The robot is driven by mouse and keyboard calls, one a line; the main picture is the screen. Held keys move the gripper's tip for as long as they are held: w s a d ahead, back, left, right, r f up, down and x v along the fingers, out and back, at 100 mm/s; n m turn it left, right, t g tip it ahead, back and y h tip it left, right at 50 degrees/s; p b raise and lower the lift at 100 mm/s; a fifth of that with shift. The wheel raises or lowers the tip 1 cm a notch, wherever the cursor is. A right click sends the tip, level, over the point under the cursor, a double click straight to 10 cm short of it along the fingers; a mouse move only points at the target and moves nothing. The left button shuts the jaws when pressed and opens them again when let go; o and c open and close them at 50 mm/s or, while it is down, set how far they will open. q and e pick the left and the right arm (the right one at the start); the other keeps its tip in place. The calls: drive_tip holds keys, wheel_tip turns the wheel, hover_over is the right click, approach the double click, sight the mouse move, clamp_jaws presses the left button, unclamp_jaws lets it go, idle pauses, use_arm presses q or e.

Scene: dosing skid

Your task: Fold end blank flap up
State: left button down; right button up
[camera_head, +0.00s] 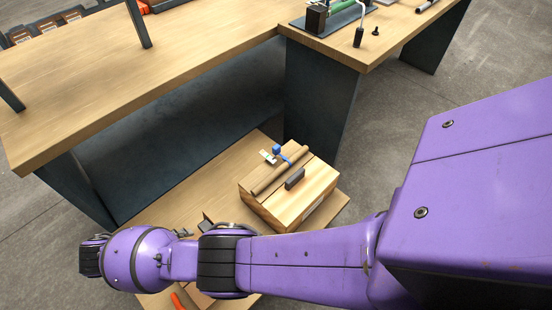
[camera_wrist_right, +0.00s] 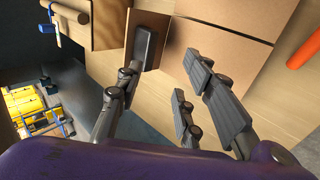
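My right arm crosses the front of the head view from the right, and its gripper is mostly hidden there. In the right wrist view my right gripper (camera_wrist_right: 157,76) has its fingers spread apart with nothing held between them. A flat brown sheet (camera_wrist_right: 228,22) lies past the fingers, with a straight line across it and a second brown panel (camera_wrist_right: 240,65) below; I cannot tell which part is the end flap. The fingers on the right overlap the lower panel in the picture; contact is unclear. My left gripper is not in view.
A wooden block (camera_head: 312,204) with a tan rod, a blue piece and a dark grip stands on a low wooden table (camera_head: 232,158). A grey pad (camera_wrist_right: 149,46) is near the left fingers. An orange bar (camera_wrist_right: 304,50) lies at right. A higher bench (camera_head: 170,50) stands behind.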

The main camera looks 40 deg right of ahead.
drive_tip(key=w+v, duration=0.1)
drive_tip(key=v, duration=0.9)
drive_tip(key=shift+s, duration=0.35)
